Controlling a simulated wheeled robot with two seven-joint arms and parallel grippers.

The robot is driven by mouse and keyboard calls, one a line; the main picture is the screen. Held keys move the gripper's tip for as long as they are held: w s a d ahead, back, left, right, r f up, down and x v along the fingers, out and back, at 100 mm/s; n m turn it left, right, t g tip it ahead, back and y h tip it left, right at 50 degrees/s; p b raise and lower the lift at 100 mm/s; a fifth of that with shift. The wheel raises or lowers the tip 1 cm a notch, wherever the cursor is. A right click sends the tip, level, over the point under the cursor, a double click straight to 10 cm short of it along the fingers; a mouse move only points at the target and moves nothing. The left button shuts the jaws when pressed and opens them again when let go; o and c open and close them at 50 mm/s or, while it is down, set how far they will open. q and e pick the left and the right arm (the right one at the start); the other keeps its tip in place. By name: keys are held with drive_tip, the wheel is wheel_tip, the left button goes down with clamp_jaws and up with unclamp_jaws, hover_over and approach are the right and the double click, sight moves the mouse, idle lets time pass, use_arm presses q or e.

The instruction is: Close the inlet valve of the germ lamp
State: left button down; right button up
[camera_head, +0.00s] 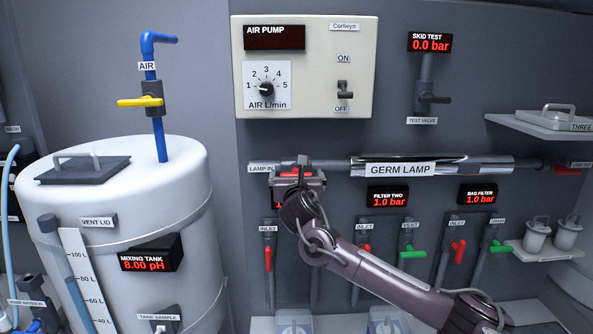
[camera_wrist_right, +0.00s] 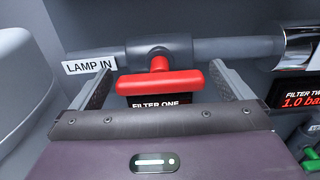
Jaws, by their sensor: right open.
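The germ lamp (camera_head: 470,163) is a shiny horizontal tube on the wall with a dark pipe at each end. Its inlet valve, beside the LAMP IN label (camera_head: 260,168), has a red bar handle (camera_wrist_right: 160,82) lying parallel to the pipe (camera_wrist_right: 105,54). My right gripper (camera_head: 299,174) is at this valve and hides part of it in the head view. In the right wrist view its fingers are open, one on each side of the red handle, with a gap at both ends. My left gripper is not in view.
The filter one display (camera_wrist_right: 150,102) sits just below the handle. The air pump panel (camera_head: 310,50) is above. The white mixing tank (camera_head: 110,200) stands left.

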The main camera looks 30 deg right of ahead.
drive_tip(key=shift+w, duration=0.1)
drive_tip(key=c, duration=1)
